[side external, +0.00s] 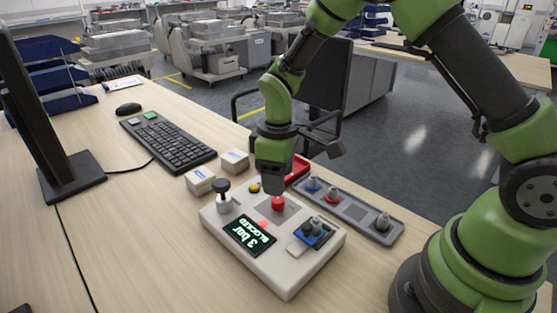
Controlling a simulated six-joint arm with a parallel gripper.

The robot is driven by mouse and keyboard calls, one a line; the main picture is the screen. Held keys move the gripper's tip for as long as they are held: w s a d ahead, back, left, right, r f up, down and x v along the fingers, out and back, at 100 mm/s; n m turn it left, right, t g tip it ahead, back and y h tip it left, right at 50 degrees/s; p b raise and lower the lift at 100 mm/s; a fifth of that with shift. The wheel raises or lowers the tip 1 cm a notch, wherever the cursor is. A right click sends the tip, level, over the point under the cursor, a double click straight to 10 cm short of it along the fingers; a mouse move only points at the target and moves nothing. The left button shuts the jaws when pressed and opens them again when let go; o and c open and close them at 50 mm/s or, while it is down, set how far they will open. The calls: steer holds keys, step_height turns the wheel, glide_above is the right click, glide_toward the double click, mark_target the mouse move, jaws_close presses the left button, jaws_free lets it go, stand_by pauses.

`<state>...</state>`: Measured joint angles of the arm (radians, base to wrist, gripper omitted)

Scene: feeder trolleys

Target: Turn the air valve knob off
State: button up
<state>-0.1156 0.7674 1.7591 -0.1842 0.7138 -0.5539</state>
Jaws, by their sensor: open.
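A pale control box (290,275) stands on the desk, with a lit display (250,235) that reads "3 bar" and "BLOCKED". No label shows which is the air valve knob. My gripper (275,189) is open and points down just above the red knob. Its fingers are small and dark here, and I cannot tell whether they touch the red knob.
Two small cartons (200,181) stand left of the box. A keyboard (168,144), mouse (128,109) and monitor stand (70,177) are further left. The front-left desk is clear.

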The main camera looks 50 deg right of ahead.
mark_target(279, 199)
step_height(279, 199, up, 4)
steer(key=shift+r, duration=0.1)
